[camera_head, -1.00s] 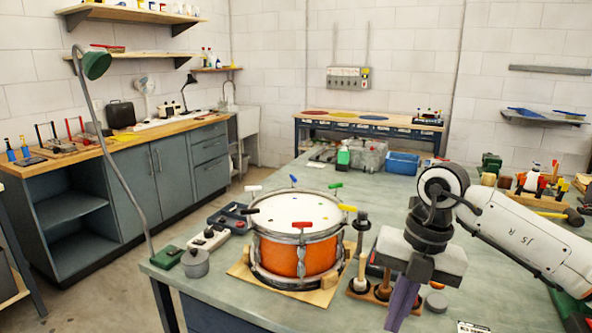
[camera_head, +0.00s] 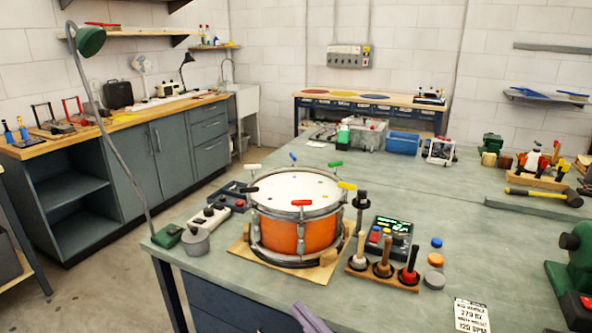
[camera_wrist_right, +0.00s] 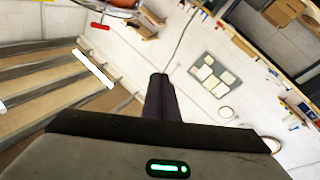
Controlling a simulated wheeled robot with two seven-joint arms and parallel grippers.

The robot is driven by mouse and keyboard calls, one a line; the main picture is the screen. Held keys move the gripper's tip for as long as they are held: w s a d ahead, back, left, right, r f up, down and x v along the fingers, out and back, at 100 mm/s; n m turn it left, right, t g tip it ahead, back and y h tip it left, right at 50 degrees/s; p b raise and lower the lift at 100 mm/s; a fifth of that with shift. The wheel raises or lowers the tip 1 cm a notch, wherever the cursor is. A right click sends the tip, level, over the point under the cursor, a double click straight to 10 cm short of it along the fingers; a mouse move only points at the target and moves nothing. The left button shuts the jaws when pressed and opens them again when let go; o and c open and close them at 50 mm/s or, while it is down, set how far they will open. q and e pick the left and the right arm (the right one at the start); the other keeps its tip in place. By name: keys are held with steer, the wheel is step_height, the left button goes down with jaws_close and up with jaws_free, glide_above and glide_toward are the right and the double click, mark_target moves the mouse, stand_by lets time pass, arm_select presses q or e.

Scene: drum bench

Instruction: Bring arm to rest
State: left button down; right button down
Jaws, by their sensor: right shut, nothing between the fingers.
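My right gripper (camera_head: 310,318) shows only as a purple finger tip at the bottom edge of the head view, in front of the bench. In the right wrist view its fingers (camera_wrist_right: 160,98) are together, with nothing between them. The rest of the right arm is out of the head view. The orange snare drum (camera_head: 296,218) sits upright on a wooden board, with several coloured-handled keys around its rim. The gripper is apart from the drum, below it in the picture. My left gripper is not in view.
A wooden holder (camera_head: 367,283) with several upright tools and a dark control box (camera_head: 388,239) stand right of the drum. A hammer (camera_head: 545,196) and a green machine (camera_head: 574,275) are at the right.

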steer(key=s+d+f+m+h, duration=0.3)
steer(key=d+f+m+h, duration=0.4)
steer(key=f, duration=0.5)
steer(key=s+d+f+m+g+h, duration=0.2)
steer(key=s+d+f+g, duration=0.1)
steer(key=s+f, duration=0.5)
steer(key=s+d+f+m+g+h, duration=0.2)
steer(key=s+d+f+g+h, duration=0.1)
steer(key=s+f, duration=0.6)
steer(key=shift+d+f+g, duration=0.4)
steer(key=shift+d+g, duration=0.1)
steer(key=shift+d, duration=0.6)
steer(key=shift+w, duration=0.1)
